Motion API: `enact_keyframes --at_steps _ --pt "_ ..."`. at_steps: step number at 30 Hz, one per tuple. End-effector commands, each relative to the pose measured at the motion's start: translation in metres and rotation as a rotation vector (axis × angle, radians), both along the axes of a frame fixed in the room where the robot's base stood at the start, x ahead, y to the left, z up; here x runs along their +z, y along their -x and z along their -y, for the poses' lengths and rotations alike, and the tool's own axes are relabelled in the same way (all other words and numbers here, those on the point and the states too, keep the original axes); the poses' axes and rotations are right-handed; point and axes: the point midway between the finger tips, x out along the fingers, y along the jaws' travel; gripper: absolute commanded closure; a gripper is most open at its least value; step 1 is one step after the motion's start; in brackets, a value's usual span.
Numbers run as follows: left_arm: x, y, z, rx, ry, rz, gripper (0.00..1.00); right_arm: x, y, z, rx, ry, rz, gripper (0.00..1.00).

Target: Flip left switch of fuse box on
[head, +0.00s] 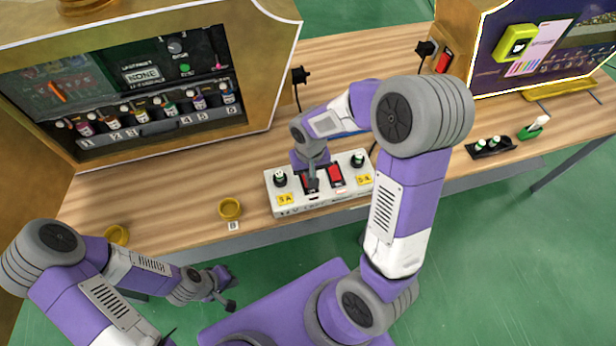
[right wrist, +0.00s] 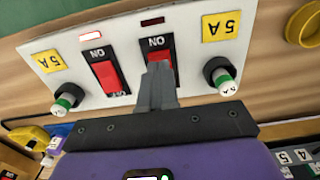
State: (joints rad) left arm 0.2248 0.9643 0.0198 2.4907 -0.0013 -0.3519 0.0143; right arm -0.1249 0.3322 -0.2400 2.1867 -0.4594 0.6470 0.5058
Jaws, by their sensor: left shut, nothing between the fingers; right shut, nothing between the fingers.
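The white fuse box (head: 272,200) lies on the wooden table in the middle of the head view. It has two red rocker switches, the left switch (head: 305,184) and the right switch (head: 335,174). In the right wrist view the box is turned around, so the left switch (right wrist: 159,58) shows to the right of the other switch (right wrist: 106,74). My right gripper (head: 314,184) is shut and empty, its fingertips at the left switch and partly covering it. I cannot tell whether they touch. My left gripper (head: 230,304) is shut and empty, low off the table's front.
Black-and-white fuses (head: 280,179) with yellow 5A labels flank the switches. A gold perfume cabinet (head: 262,60) stands behind left, with a gold cup (head: 230,209) before it. A screen cabinet (head: 478,60) and a black tray (head: 490,148) are at right.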

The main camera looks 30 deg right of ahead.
Motion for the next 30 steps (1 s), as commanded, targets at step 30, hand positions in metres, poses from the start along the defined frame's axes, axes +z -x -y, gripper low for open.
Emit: enact_keyframes --at_steps 30 --pt "-0.0057 0.0 0.0 0.0 0.0 0.0 1.0 -0.0069 0.0001 0.0001 0.0 0.0 0.0 1.0"
